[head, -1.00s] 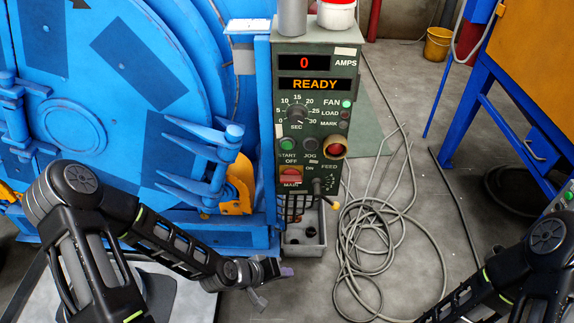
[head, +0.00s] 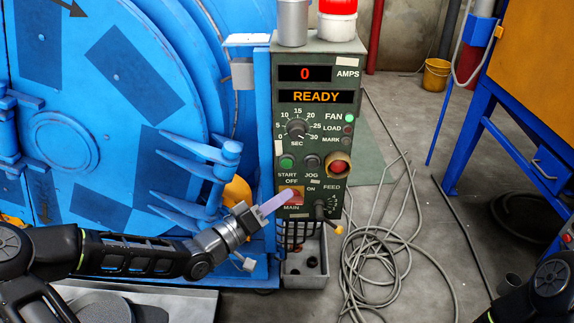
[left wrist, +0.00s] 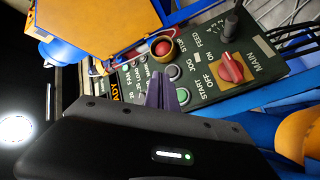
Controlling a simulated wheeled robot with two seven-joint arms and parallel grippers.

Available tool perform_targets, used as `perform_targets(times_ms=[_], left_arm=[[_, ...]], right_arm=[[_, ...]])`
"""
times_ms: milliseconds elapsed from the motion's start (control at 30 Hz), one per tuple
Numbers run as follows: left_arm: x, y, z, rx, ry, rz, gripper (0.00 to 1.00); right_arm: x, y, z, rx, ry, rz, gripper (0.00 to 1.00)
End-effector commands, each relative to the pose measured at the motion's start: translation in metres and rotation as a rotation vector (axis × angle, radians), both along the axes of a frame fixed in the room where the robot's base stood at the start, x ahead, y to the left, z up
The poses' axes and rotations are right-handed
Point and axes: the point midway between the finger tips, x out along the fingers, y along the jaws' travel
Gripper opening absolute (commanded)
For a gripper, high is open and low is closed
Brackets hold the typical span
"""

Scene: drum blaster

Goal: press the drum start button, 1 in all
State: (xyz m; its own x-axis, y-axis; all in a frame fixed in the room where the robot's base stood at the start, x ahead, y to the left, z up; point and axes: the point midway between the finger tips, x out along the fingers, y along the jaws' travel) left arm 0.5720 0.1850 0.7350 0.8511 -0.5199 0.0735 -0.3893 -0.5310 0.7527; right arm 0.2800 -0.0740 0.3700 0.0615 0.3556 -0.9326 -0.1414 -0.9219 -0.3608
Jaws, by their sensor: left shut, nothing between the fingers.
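The green start button (head: 287,161) is on the dark green control panel, above the START label and left of the grey JOG button (head: 312,160). The display reads READY. My left gripper (head: 282,198) is shut and empty. Its pale purple fingertips are in front of the panel, below the start button and over the left part of the red MAIN switch (head: 293,195). In the left wrist view the purple fingers (left wrist: 158,90) point at the panel, beside the green start button (left wrist: 183,95). I cannot tell any contact. My right gripper is out of view.
The blue drum machine (head: 100,110) with its door clamps (head: 205,175) stands left of the panel. A red stop button (head: 338,167) and a lever (head: 320,208) project from the panel. Cables (head: 385,255) lie on the floor to the right.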

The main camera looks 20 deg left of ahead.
Motion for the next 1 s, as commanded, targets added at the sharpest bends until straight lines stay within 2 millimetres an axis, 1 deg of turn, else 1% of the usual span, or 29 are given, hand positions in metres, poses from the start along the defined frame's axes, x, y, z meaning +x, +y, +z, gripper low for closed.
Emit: perform_targets(times_ms=[267, 433, 567, 833, 1000], left_arm=[[0.002, 0.000, -0.001, 0.001, 0.001, 0.000, 0.00], [0.012, 0.003, -0.003, 0.001, 0.000, -0.001, 0.00], [0.025, 0.006, -0.004, 0.002, -0.001, -0.001, 0.00], [0.060, 0.015, -0.004, 0.001, 0.000, 0.001, 0.00], [0.077, 0.019, 0.000, 0.000, -0.001, 0.001, 0.00]], right_arm=[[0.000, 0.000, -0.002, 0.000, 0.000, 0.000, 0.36], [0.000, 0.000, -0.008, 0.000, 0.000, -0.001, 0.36], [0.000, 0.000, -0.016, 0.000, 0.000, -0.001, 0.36], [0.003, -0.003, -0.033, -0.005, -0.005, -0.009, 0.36], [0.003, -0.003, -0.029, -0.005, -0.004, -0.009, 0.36]])
